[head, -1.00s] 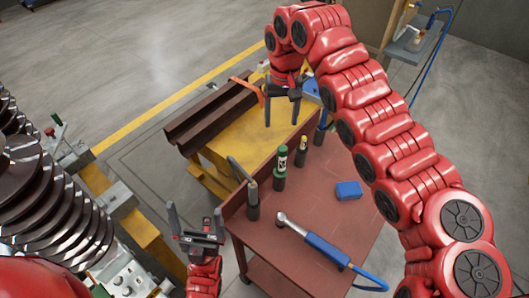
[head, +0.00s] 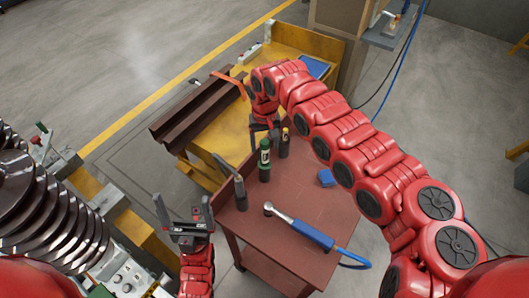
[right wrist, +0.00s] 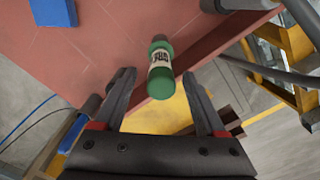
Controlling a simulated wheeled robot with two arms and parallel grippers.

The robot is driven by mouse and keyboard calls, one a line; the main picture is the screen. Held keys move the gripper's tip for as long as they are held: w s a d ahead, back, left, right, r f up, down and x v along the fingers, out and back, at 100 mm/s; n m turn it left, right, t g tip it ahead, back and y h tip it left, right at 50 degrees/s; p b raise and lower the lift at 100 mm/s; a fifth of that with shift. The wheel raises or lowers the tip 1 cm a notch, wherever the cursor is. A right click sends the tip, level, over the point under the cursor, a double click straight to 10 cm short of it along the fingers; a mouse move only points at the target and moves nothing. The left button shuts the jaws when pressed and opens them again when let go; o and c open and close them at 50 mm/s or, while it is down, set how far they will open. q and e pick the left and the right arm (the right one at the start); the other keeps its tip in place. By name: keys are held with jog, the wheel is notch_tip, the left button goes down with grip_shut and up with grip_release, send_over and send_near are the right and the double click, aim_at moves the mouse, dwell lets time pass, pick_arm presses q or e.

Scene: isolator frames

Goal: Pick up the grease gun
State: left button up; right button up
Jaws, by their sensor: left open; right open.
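A green bottle-like tool with a white label (head: 264,152) stands upright in a dark holder on the red cart (head: 292,190). It also shows in the right wrist view (right wrist: 160,60), beyond and between the fingertips. A grey tool with a bent top (head: 240,188) and a yellow-topped one (head: 284,140) stand beside it. I cannot tell for certain which is the grease gun. My right gripper (head: 264,140) is open and empty, close above the green tool; it also shows in the right wrist view (right wrist: 158,82). My left gripper (head: 182,207) is open and empty, left of the cart.
A blue-handled wrench (head: 300,228) with a blue hose lies on the cart. A small blue block (head: 326,177) lies near my right arm. A yellow bench (head: 235,127) with brown rails (head: 195,112) stands behind. A large ribbed machine (head: 45,205) is at the left.

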aim_at(265, 153)
jog(key=f+p, duration=0.2)
jog(key=f, duration=0.1)
jog(key=shift+s+f, duration=0.2)
jog(key=shift+f, duration=0.6)
jog(key=shift+w, duration=0.1)
grip_shut()
jog(key=shift+r, duration=0.1)
